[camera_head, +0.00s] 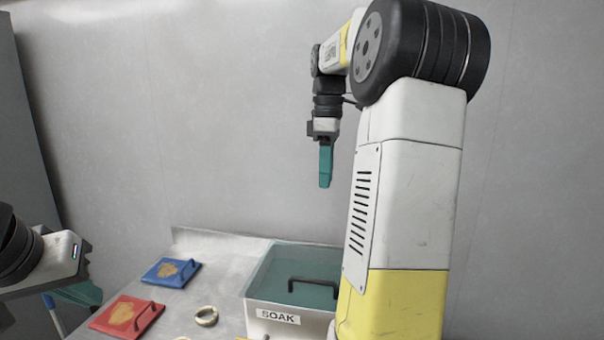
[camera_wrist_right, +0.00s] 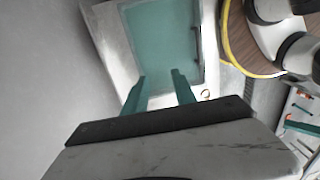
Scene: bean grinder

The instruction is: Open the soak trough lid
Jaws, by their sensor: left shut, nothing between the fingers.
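The soak trough (camera_head: 254,318) is a white box with a SOAK label on its front. Its teal lid (camera_head: 275,270) lies flat across the top, with a black bar handle (camera_head: 313,282). In the right wrist view the lid (camera_wrist_right: 160,45) shows below my gripper, with the handle (camera_wrist_right: 196,45) at its right side. My right gripper (camera_head: 325,183) hangs high above the trough, pointing down, clear of the lid. Its two teal fingers (camera_wrist_right: 160,84) stand apart with nothing between them. My left gripper (camera_head: 82,294) is shut and empty at the left edge, partly cut off, away from the trough.
A blue lid with a handle (camera_head: 171,272) and a red one (camera_head: 126,316) lie on the grey counter (camera_head: 215,257), left of the trough. My right arm hides the trough's right side. A wall stands behind.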

